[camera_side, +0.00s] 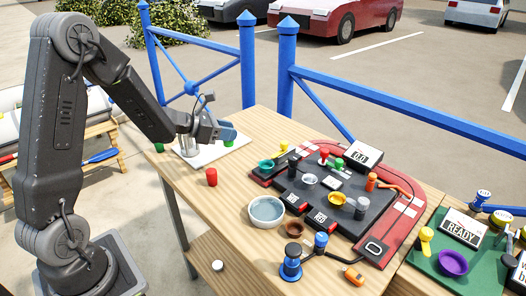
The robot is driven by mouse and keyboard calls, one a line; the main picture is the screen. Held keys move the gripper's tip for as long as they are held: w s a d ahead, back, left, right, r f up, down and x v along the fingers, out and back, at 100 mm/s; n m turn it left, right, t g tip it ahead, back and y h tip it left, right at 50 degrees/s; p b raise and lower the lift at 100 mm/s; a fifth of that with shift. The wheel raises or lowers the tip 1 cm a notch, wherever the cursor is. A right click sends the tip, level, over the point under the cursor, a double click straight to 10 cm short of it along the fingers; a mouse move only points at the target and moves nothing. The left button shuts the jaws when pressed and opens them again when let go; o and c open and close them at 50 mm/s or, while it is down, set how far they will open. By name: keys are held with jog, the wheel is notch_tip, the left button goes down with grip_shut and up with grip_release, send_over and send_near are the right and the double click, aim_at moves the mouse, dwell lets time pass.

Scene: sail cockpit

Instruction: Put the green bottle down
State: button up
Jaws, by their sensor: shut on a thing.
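My gripper (222,129) reaches over the far left part of the wooden table, above a white board. It is shut on the green bottle (229,139), of which only a small green part shows. The fingers hide the rest of the bottle. It is at or just above the white board (212,155); I cannot tell whether it touches.
A metal cylinder (188,146) stands on the board's left side. A red cylinder (211,177) and a small green item (158,147) are nearby. A bowl of water (267,211) and a black-and-red console (290,187) with knobs and cups fill the right. Blue railing (247,70) runs behind.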

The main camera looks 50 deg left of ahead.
jog(key=w+a, duration=0.9)
jog(key=w, duration=0.2)
jog(key=w+d+f, duration=0.2)
jog(key=d, duration=0.1)
jog(key=w+d+f, duration=0.2)
jog(key=w, duration=0.1)
jog(key=w+d+f, duration=0.3)
jog(key=shift+d+f, duration=0.1)
jog(key=shift+d, duration=0.25)
jog(key=shift+f, duration=2)
jog(key=shift+f, duration=0.2)
jog(key=o, duration=1)
